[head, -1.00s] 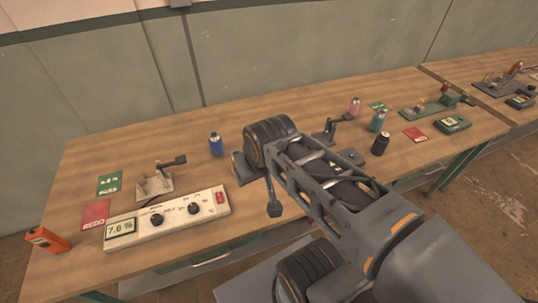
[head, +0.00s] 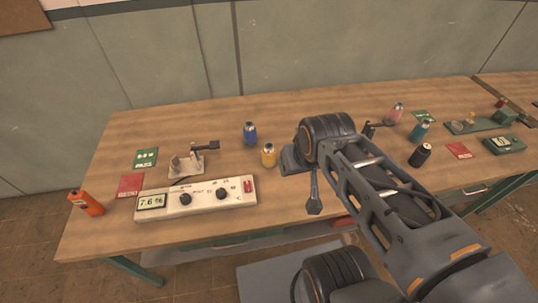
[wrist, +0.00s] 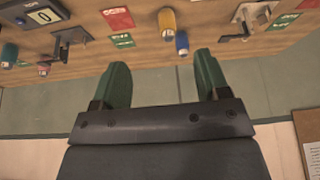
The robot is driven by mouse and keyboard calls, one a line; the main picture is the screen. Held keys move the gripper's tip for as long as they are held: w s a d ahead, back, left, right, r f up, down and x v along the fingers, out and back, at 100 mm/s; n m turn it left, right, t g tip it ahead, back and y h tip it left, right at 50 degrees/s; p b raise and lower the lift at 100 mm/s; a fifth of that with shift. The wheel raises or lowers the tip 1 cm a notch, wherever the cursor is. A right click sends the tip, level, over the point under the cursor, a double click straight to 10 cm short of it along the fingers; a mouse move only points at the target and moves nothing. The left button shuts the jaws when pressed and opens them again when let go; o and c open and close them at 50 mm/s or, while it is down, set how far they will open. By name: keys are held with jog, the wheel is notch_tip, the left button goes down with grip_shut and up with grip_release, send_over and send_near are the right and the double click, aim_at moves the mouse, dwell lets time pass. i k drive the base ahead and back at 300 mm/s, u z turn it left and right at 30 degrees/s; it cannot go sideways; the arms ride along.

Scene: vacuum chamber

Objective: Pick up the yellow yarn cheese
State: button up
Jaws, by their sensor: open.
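The yellow yarn cheese (head: 268,155) stands upright on the wooden bench in the head view, in front and to the right of a blue one (head: 250,133). It is just left of my arm. In the wrist view, which looks upside down, the yellow cheese (wrist: 167,20) is near the top, beside the blue one (wrist: 182,44). My gripper (wrist: 161,62) is open, with two green fingers apart and nothing between them. Both cheeses appear beyond the fingertips, towards the right finger. My gripper is hidden in the head view.
A white meter box (head: 196,196), a small metal stand (head: 187,163) and an orange device (head: 86,203) are on the left. Pink (head: 395,113), teal (head: 421,131) and black (head: 420,155) cheeses stand right of my arm.

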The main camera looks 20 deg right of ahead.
aim_at(268, 152)
jog(key=u, duration=2.85)
jog(key=k, duration=0.5)
jog(key=z, duration=1.05)
